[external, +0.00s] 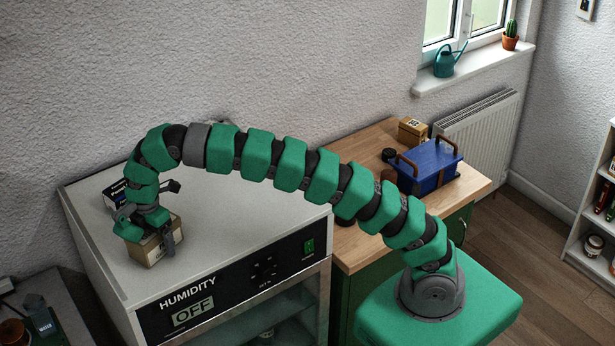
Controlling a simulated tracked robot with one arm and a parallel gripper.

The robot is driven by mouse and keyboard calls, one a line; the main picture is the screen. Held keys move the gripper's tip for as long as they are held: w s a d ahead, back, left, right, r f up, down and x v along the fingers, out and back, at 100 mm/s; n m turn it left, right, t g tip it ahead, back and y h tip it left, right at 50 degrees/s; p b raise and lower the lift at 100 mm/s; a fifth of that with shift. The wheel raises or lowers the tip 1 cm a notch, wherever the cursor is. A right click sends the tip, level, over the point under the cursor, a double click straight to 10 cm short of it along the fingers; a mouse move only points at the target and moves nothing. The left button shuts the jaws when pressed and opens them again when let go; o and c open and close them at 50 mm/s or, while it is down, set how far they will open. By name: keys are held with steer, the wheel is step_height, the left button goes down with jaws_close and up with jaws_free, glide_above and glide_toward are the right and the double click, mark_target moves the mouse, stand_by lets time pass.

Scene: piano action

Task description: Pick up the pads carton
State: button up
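A small beige carton (146,252) sits on the white top of the humidity cabinet, near its front left. Its label is too small and covered to read, so I cannot tell if it is the pads carton. My gripper (152,236) points down over this carton, and one grey finger shows against its right side. The other finger is hidden, so I cannot tell whether the gripper grips it. Another tan carton (412,131) with a dark-marked label stands on the wooden counter at the back.
A dark box with white lettering (114,190) lies behind my gripper on the cabinet top (235,240). The cabinet's right part is clear under my arm. A blue crate with brown handles (432,165) and a small black item (388,155) stand on the wooden counter (365,240).

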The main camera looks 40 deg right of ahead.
steer(key=c, duration=1)
steer(key=shift+o, duration=0.2)
steer(key=shift+r, duration=0.1)
